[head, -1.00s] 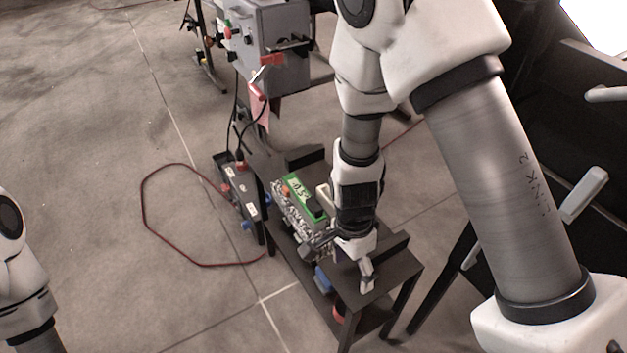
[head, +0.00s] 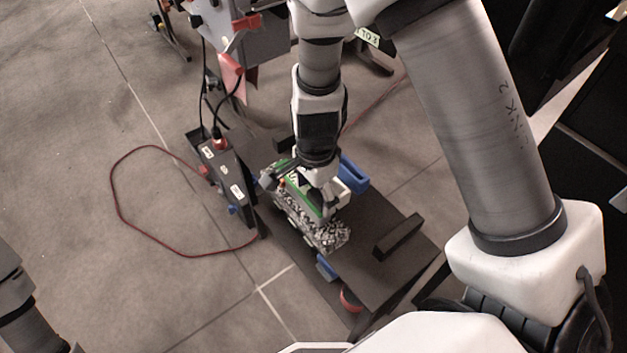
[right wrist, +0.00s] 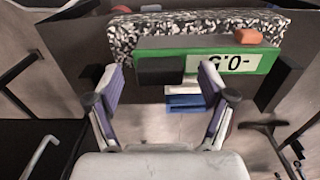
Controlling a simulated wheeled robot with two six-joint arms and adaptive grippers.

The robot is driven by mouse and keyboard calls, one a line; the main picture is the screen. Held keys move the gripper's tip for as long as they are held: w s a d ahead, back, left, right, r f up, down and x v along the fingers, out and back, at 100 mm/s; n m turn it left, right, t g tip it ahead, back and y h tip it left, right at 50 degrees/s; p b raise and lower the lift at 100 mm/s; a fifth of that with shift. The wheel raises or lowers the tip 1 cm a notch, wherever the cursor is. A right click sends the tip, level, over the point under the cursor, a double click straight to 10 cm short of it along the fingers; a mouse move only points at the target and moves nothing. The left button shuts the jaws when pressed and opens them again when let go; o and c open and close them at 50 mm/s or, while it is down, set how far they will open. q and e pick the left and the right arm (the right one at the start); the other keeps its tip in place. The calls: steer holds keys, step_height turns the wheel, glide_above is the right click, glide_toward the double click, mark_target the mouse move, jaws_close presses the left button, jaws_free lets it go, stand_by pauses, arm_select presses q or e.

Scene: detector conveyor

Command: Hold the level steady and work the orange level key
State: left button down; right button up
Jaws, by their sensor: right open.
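The level is a green box; it shows in the right wrist view (right wrist: 276,62) with an upside-down display reading about -0.5 and a black block at one end. In the head view the level (head: 309,196) is partly covered by my right gripper (head: 298,192). The orange level key (right wrist: 248,36) sits on top beside the display; in the head view only a small bit of orange shows. A speckled black-and-white block (head: 320,232) lies alongside the level. My right gripper (right wrist: 162,76) is open, its fingers spread at the level's near side, with nothing held. My left gripper is out of the head view.
A dark table (head: 380,285) bears these things, with a raised black bar (head: 398,236) at its near end. A blue part (head: 353,173) and a white part are beside the level. A dark box (head: 228,180) with cables stands left of it.

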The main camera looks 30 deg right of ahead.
steer(key=shift+f, duration=0.9)
steer(key=shift+r, duration=0.1)
steer(key=c, duration=1.5)
steer(key=shift+o, duration=0.2)
stand_by(1.3)
